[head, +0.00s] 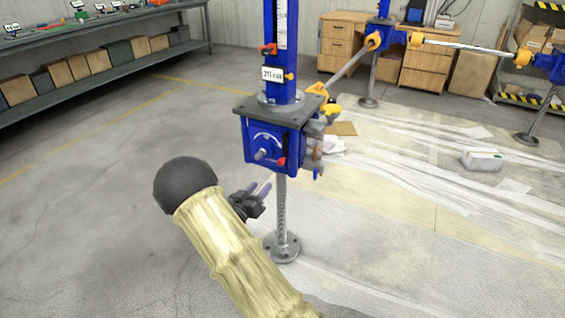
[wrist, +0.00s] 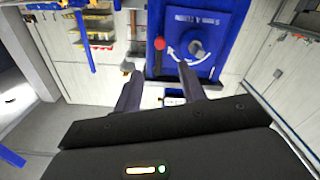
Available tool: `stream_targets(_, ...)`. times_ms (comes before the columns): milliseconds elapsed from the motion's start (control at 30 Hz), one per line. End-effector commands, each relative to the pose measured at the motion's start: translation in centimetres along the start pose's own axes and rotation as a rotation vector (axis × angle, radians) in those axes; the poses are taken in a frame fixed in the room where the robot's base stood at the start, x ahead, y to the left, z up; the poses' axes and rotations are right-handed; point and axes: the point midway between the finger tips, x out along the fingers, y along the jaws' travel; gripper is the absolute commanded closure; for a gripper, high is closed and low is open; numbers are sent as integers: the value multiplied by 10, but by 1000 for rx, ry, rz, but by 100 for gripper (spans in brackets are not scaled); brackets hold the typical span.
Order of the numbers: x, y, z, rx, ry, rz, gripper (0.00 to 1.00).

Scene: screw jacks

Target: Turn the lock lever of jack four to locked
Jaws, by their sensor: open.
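The nearest jack (head: 251,148) has a blue gearbox under a grey plate, on a threaded post with a round foot. The small label above the plate is too small to read as jack four. In the wrist view, the gearbox face (wrist: 228,22) shows a grey round shaft (wrist: 196,47), a white curved arrow and a red-ended lever (wrist: 159,44). The lever's red end also shows low on the gearbox in the head view (head: 282,161). My gripper (head: 262,188) is open just below the gearbox. In the wrist view, its fingertips (wrist: 157,76) lie either side of the lever's line, apparently empty.
Yellow clamps and a grey brace (head: 350,64) join this jack to others behind. White sheeting (head: 400,200) covers the floor at right, with a wrapped block (head: 482,158). A shelf (head: 100,75) with bins stands back left. The floor at left is clear.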

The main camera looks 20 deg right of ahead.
Motion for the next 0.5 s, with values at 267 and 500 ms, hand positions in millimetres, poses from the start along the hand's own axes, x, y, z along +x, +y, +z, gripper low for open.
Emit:
stream_targets(267, 46, 1, 1, 1, 1, 3, 59)
stream_targets(500, 88, 0, 2, 1, 1, 2, 59)
